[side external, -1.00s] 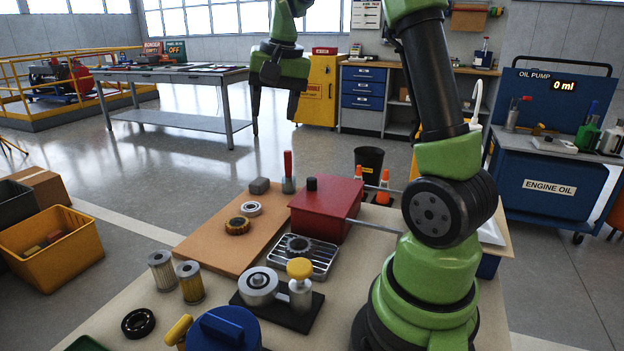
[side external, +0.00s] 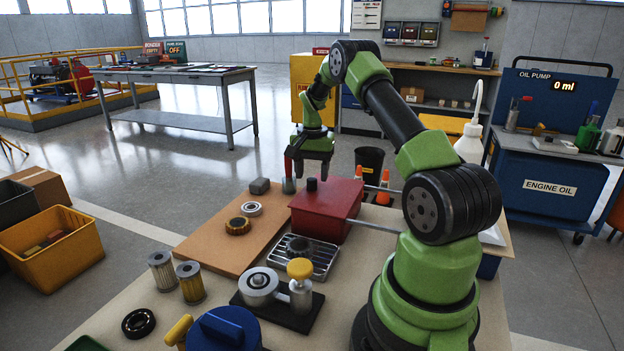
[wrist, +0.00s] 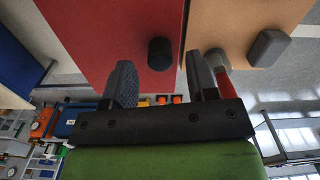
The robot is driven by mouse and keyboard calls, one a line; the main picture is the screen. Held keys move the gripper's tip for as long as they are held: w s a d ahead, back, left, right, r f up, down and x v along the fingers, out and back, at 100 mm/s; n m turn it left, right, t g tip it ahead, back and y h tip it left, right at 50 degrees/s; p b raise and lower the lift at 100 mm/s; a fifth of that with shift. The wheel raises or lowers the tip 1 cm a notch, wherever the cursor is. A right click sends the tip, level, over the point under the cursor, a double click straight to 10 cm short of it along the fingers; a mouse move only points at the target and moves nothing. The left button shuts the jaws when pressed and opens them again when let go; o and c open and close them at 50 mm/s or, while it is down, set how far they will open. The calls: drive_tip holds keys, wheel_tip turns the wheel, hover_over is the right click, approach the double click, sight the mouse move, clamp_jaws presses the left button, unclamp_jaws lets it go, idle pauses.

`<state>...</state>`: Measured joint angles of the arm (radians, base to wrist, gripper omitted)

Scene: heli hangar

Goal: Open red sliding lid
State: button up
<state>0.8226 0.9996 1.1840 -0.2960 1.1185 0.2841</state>
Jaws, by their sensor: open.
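The red box with its red sliding lid (side external: 329,194) stands on the table right of the wooden board. A short black knob (side external: 311,184) sticks up from the lid near its left end. The lid covers the box in the side external view. My gripper (side external: 308,172) is open and empty, pointing down just above and beside the knob. In the wrist view the red lid (wrist: 105,35) fills the upper left, and the black knob (wrist: 160,52) lies beyond the gap between my open fingers (wrist: 161,85). I see no contact with the knob.
A red-handled tool (side external: 288,178) and a grey block (side external: 260,186) stand at the back of the wooden board (side external: 205,250). A wire tray (side external: 318,262) with a gear lies before the box. Metal rods extend right from the box.

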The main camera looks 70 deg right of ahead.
sight(358, 187)
drive_tip(key=shift+f, duration=1.05)
drive_tip(key=shift+c, duration=0.3)
clamp_jaws()
drive_tip(key=s, duration=1.1)
drive_tip(key=shift+s, duration=0.25)
drive_tip(key=shift+o, duration=0.3)
unclamp_jaws()
